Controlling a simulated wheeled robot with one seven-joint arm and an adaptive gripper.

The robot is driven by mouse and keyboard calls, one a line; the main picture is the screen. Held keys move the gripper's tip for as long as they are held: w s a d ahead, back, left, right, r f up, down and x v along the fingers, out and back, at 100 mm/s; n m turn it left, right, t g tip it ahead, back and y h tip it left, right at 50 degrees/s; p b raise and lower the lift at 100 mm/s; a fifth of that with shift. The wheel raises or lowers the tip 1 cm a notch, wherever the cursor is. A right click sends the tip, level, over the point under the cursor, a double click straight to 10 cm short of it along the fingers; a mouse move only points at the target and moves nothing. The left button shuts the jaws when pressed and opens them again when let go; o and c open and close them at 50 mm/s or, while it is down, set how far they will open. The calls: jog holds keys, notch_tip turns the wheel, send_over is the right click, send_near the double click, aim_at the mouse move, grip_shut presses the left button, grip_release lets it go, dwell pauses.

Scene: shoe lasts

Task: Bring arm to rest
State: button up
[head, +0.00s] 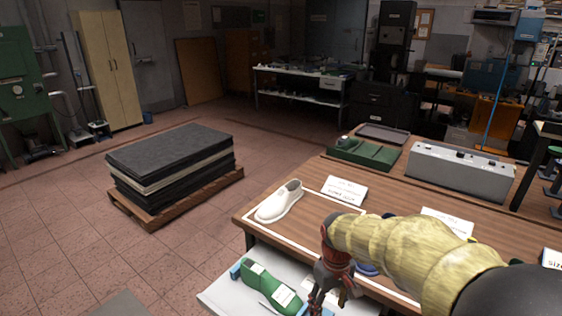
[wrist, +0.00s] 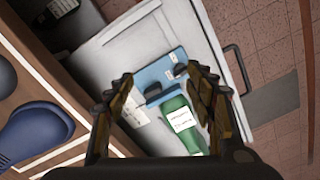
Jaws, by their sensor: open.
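My arm (head: 400,248), in a padded yellowish sleeve, reaches in from the lower right of the head view. My gripper (head: 318,306) hangs downward in front of the table, over the open drawer. In the wrist view my gripper (wrist: 162,85) has its two fingers wide apart with nothing between the tips. Below it, a green shoe last (wrist: 180,125) with a white label lies in the drawer (wrist: 213,50) beside a blue holder (wrist: 158,75). The green last (head: 270,288) also shows in the head view, left of my gripper and apart from it.
A white shoe (head: 280,202) stands on the wooden table (head: 318,172). A green tray (head: 365,153), a grey control box (head: 460,172) and sign cards lie farther back. A blue last (wrist: 38,130) is at the left in the wrist view. Open floor lies left, before a loaded pallet (head: 180,205).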

jog(key=s+d+r+m+t, duration=0.2)
jog(key=s+d+r+t, duration=0.1)
jog(key=s+r, duration=0.5)
jog(key=s+d+r+m+t, duration=0.2)
jog(key=s+d+r+m, duration=0.1)
jog(key=s+r, duration=0.5)
jog(key=s, duration=0.3)
jog(key=shift+r+t, duration=0.2)
jog(key=shift+t, duration=0.2)
